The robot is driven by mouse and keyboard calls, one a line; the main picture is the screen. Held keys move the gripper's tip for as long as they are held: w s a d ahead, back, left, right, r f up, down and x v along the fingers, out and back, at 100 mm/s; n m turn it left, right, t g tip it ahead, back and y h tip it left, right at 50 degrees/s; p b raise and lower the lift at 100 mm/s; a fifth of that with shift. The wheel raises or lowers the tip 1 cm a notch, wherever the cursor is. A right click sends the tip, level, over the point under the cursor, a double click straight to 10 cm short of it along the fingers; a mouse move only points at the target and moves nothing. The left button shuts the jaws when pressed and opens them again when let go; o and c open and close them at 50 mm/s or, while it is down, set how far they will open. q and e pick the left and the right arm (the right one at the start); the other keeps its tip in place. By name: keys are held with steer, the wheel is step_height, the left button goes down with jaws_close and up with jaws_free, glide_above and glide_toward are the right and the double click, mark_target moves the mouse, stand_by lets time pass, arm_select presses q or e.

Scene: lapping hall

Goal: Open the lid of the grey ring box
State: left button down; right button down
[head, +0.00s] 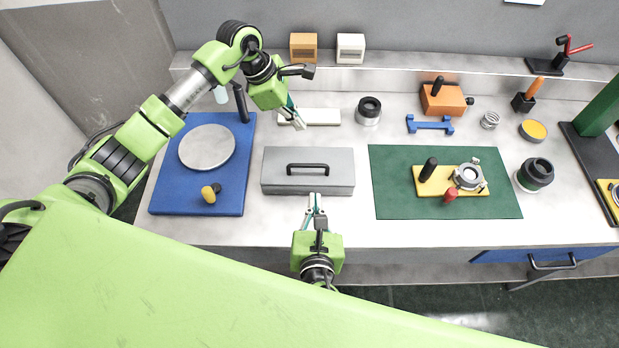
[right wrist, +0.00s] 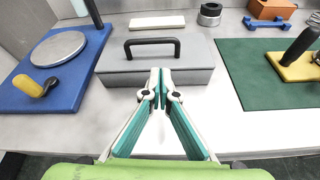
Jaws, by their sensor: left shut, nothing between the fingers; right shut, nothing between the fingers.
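The grey ring box (head: 270,178) sits on the bench with its lid down. A black handle (head: 308,168) stands on the lid. The box also fills the upper middle of the right wrist view (right wrist: 200,62). My right gripper (head: 316,198) is shut and empty at the front edge of the box, its fingertips (right wrist: 161,72) overlapping the box's front in the right wrist view. I cannot tell if they touch it. My left gripper (head: 299,123) is shut and empty above the bench behind the box, near a white block.
A blue board (head: 230,190) with a grey disc lies left of the box. A green mat (head: 390,200) with a yellow clamp fixture lies right. The white block (head: 322,117) lies behind the box. A black-topped cylinder (head: 369,112) and blue bracket (head: 430,125) stand at the back.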

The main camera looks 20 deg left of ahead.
mark_target(310, 183)
steer(key=shift+n, duration=0.6)
steer(key=x, duration=0.5)
steer(key=a+x, duration=0.1)
steer(key=x, duration=0.2)
steer(key=shift+a+r, duration=0.1)
steer(key=shift+r, duration=0.1)
arm_select(q)
steer(key=shift+w, duration=0.1)
arm_select(e)
steer(key=shift+w+a+r, duration=0.1)
steer(key=shift+w+r, duration=0.3)
steer(key=shift+r, duration=0.35)
arm_select(q)
steer(key=c, duration=2.2)
jaws_free()
steer(key=shift+o, duration=0.2)
